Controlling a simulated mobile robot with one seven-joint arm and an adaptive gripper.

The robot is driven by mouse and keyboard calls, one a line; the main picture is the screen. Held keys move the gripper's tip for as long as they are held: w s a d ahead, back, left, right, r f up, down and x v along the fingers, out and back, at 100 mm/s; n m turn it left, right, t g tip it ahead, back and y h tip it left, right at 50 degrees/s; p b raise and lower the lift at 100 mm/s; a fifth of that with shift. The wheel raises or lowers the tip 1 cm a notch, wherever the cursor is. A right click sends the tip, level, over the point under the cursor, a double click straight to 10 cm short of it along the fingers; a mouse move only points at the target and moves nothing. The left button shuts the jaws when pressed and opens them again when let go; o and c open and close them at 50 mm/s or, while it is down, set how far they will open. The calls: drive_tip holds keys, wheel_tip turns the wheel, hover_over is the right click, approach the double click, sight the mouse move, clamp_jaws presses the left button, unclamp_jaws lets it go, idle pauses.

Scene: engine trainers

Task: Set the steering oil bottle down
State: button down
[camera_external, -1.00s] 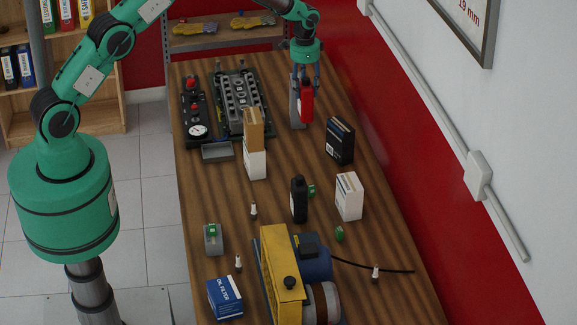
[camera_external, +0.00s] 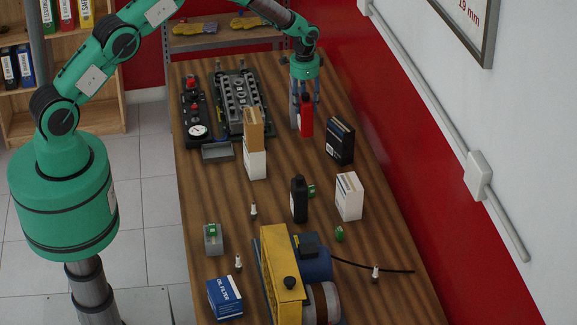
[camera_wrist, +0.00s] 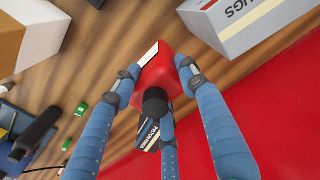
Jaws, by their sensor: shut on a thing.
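A red bottle with a dark cap and a white label, which I take as the steering oil bottle (camera_external: 306,119), is upright in my gripper (camera_external: 305,94). In the wrist view my gripper's blue-grey fingers (camera_wrist: 157,84) close around the red bottle (camera_wrist: 160,68) near its upper part. Its base is at or just above the wooden table (camera_external: 205,190); I cannot tell whether it touches. A separate black bottle (camera_external: 299,201) stands nearer the front.
A grey box (camera_external: 294,113), marked PLUGS in the wrist view (camera_wrist: 240,25), is close beside the held bottle. A black box (camera_external: 341,142) stands to its front right. A brown-and-white box stack (camera_external: 255,155) is to the left. Bare table lies between them.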

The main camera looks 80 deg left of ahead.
drive_tip(key=shift+f+p, duration=0.3)
drive_tip(key=shift+f, duration=1.6)
drive_tip(key=c, duration=1)
unclamp_jaws()
wheel_tip(320, 180, up, 12)
drive_tip(key=shift+s+r+b, duration=0.1)
drive_tip(key=shift+s+b, duration=0.05)
drive_tip(key=shift+b, duration=0.75)
